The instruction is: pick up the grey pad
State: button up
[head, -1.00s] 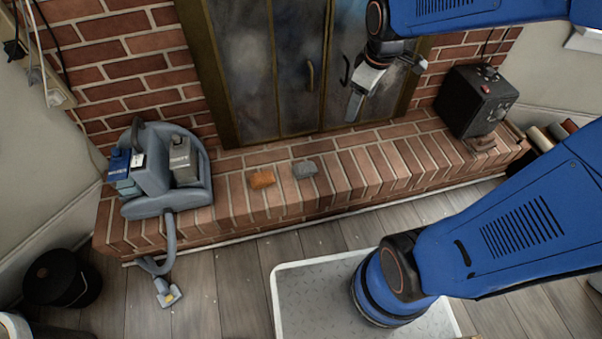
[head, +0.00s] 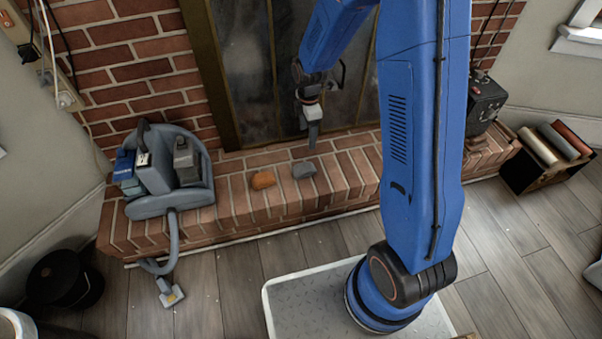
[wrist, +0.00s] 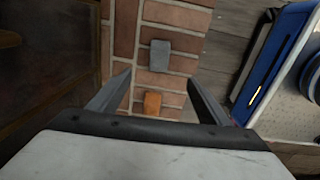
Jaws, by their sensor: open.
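The grey pad (head: 303,170) lies on the brick hearth, just right of an orange pad (head: 263,180). My gripper (head: 313,140) is above the hearth, in front of the fireplace doors, close behind and above the grey pad in the head view. In the wrist view its two fingers (wrist: 160,85) are spread apart with nothing between them in their grasp. That view shows the grey pad (wrist: 160,56) beyond the fingertips and the orange pad (wrist: 152,103) nearer, between the fingers in the picture. Both pads are clear of the fingers.
A grey vacuum cleaner (head: 205,190) stands on the left of the hearth (head: 240,215). A black box (head: 484,105) stands at its right end, partly hidden by my arm. The glass fireplace doors (head: 290,70) rise close behind my gripper. A crate of rolls (head: 545,160) stands at the right.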

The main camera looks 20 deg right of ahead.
aim_at(305, 167)
jog(key=shift+n, duration=0.4)
jog(key=f, duration=1.9)
jog(key=shift+w+a+f, duration=0.1)
jog(key=shift+w+a, duration=0.05)
jog(key=shift+a, duration=0.2)
jog(key=shift+c, duration=0.7)
jog(key=c, duration=1)
